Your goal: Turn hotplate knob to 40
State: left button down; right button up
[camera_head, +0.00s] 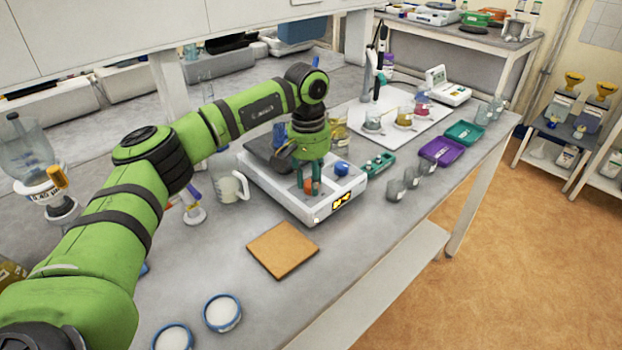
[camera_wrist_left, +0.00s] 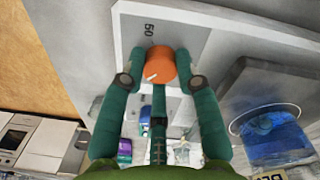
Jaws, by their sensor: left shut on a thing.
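The white hotplate (camera_head: 285,200) stands on the bench with a dark top plate (camera_head: 262,150) and a lit yellow display on its front. Its orange knob (camera_head: 308,186) is on the front panel. In the left wrist view the orange knob (camera_wrist_left: 161,62) sits between the fingertips, with a white mark toward the lower left of its face and a printed "50" beyond it. My left gripper (camera_head: 313,183) reaches down from above, its teal fingers shut on the knob; it also shows in the left wrist view (camera_wrist_left: 160,75). My right gripper is not in view.
A blue knob (camera_head: 342,168) is beside the orange one. A beaker (camera_head: 230,187) stands left of the hotplate, a brown square pad (camera_head: 283,249) in front. Small glasses (camera_head: 397,190) and purple (camera_head: 442,152) and teal (camera_head: 464,134) trays are to the right.

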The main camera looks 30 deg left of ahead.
aim_at(310, 181)
pick_arm(q)
jog(key=m, duration=0.5)
jog(key=shift+w+r, duration=0.2)
jog(key=shift+r, duration=0.05)
dwell(0.5)
jog(key=c, duration=1)
grip_release()
jog(key=shift+o, duration=0.5)
jog(key=shift+f, duration=0.1)
notch_tip(310, 181, up, 12)
jog(key=shift+a, duration=0.25)
